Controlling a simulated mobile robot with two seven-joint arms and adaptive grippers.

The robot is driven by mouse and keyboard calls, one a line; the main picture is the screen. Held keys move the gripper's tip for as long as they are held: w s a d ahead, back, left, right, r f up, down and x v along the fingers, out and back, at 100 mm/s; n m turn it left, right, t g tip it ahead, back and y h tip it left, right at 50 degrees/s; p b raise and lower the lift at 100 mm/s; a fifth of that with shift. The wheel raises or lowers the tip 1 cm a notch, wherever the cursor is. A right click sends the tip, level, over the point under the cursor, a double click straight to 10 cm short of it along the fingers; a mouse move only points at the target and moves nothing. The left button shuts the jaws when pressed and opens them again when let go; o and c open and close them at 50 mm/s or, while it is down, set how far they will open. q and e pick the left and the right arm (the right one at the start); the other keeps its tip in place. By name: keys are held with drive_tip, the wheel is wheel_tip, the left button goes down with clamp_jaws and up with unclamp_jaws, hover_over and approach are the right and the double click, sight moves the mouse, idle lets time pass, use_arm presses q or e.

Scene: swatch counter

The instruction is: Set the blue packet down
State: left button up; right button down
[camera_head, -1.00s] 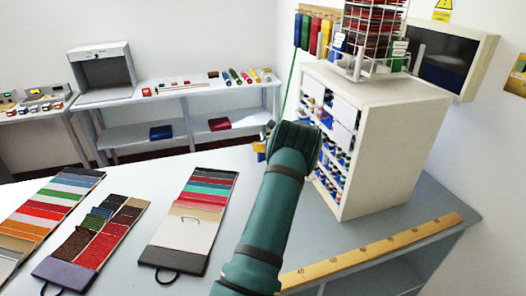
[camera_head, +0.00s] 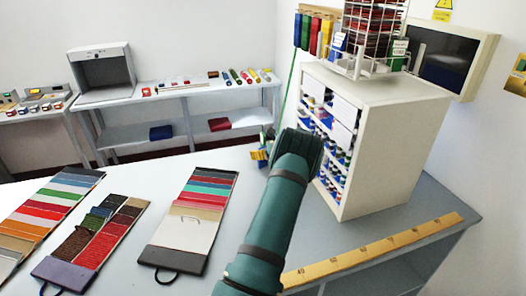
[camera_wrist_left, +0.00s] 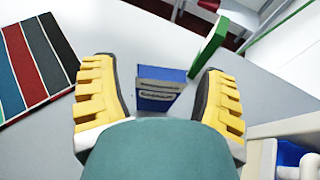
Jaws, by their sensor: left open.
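In the head view my left gripper (camera_head: 260,155) is low over the counter, left of the white cabinet. My dark wrist hides most of it, and I cannot make out the packet clearly there. My right gripper is not in view.
A green box (camera_wrist_left: 209,48) stands just beyond the right finger in the wrist view. The white cabinet (camera_head: 390,150) is close on the right. A swatch board (camera_head: 185,235) lies to the left. A yellow ruler (camera_head: 375,250) lies along the front edge. Counter between board and gripper is clear.

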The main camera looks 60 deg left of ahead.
use_arm(q)
drive_tip(key=shift+r, duration=0.1)
drive_tip(key=shift+w+d+r, duration=0.15)
drive_tip(key=shift+d, duration=0.15)
drive_tip(key=v, duration=1.1)
drive_tip(key=shift+b, duration=0.3)
drive_tip(key=shift+d+r, duration=0.1)
